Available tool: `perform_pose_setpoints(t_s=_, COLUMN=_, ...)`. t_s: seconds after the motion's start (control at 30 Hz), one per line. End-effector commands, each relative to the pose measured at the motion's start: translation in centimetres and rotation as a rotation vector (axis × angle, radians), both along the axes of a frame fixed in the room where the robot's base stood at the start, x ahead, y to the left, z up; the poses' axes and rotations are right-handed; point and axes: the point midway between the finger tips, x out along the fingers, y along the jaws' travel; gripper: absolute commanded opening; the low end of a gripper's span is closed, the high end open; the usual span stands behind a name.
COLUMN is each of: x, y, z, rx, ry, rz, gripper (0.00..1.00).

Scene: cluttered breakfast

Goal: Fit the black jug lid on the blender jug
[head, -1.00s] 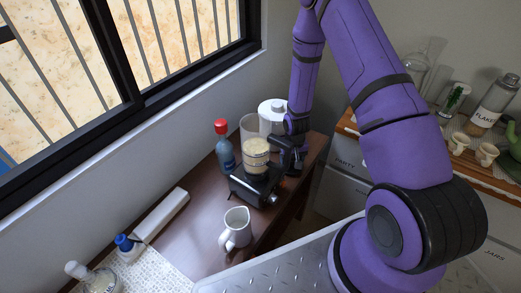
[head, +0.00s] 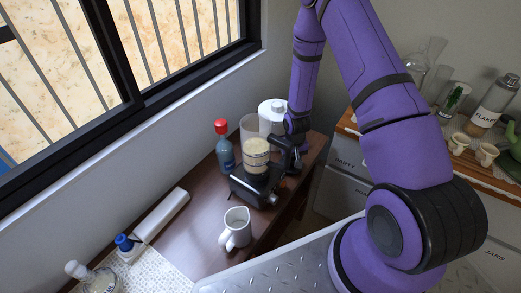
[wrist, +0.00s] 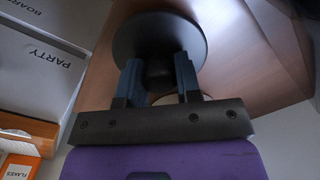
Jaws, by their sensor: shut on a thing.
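The black jug lid (wrist: 130,38) is a round dark disc with a knob, seen in the wrist view. My gripper (wrist: 160,75) is shut on the knob, one blue-grey finger on each side. In the head view my gripper (head: 287,148) is just right of the blender jug, near its upper part; the lid is hard to tell from the dark gripper there. The blender jug (head: 250,132) is clear, upright on its black base (head: 254,187), with pale contents. Its top shows no lid on it. The jug is not clearly seen in the wrist view.
A red-capped bottle (head: 225,152) stands left of the jug and a white canister (head: 271,110) close behind it. A white pitcher (head: 236,228) stands in front. A long white block (head: 163,214) lies along the wall. Brown table between them is bare.

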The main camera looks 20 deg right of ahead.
Motion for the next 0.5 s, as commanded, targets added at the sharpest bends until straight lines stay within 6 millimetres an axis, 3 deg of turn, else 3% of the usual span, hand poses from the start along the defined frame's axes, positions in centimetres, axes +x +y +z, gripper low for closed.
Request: perform_pose_setpoints(t_s=0.5, x=0.0, y=0.0, z=2.3, rx=0.000, ry=-0.001, rz=0.000, gripper=0.00)
